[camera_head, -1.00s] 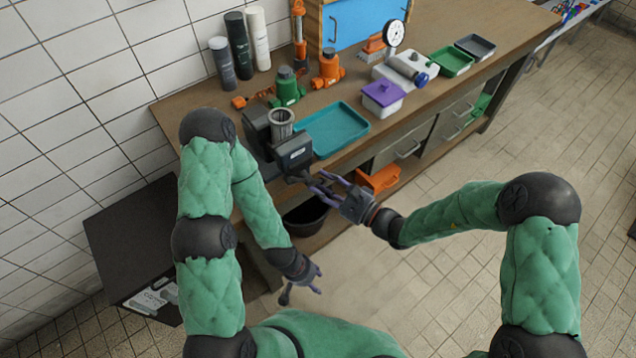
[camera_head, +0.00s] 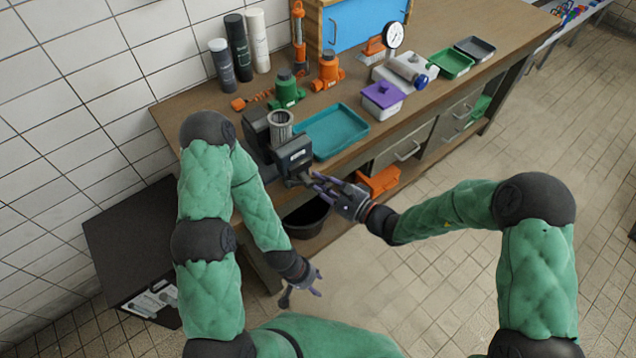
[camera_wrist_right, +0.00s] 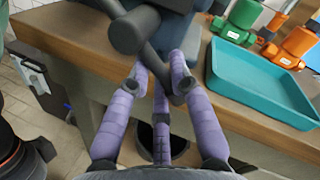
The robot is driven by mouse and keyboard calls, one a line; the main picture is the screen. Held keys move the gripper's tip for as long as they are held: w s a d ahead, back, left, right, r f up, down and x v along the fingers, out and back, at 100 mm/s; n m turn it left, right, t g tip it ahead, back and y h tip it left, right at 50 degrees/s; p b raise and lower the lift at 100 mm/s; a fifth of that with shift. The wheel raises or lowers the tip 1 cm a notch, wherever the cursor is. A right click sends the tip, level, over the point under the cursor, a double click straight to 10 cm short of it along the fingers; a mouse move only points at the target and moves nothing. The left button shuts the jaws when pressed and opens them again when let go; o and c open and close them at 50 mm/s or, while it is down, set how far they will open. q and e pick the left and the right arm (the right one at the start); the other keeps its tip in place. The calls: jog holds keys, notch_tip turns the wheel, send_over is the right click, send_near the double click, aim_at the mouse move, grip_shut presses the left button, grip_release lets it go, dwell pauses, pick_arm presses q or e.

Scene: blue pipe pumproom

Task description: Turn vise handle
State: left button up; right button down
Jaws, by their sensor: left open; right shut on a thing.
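The dark grey vise (camera_head: 292,154) is mounted at the near left edge of the wooden workbench, with a ribbed metal cylinder (camera_head: 280,127) in its jaws. Its dark handle (camera_wrist_right: 158,57) crosses the screw end at a slant in the right wrist view. My right gripper (camera_head: 318,184) is at the front of the vise, its purple fingers (camera_wrist_right: 155,85) shut around the lower part of the handle. The fingers partly hide the handle there. My left gripper (camera_head: 302,290) is open and empty, low in front of the bench, away from the vise.
A teal tray (camera_head: 333,130) lies right of the vise. A purple-lidded box (camera_head: 382,98) is further right. An orange bin (camera_head: 378,182) and a black bucket (camera_head: 306,216) are below the bench top. Floor at the right is clear.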

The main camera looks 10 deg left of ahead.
jog(key=shift+w+d+r+n+h, duration=0.1)
jog(key=shift+r+n+h, duration=0.1)
jog(key=shift+n, duration=0.4)
jog(key=shift+w+d+r+n+h, duration=0.1)
jog(key=shift+r+n, duration=0.1)
jog(key=shift+n, duration=0.4)
jog(key=c, duration=1.3)
grip_release()
jog(key=shift+o, duration=0.8)
jog(key=shift+a, duration=0.2)
jog(key=shift+d, duration=0.2)
jog(key=v, duration=1.1)
jog(key=shift+s+d, duration=0.15)
jog(key=shift+d, duration=0.15)
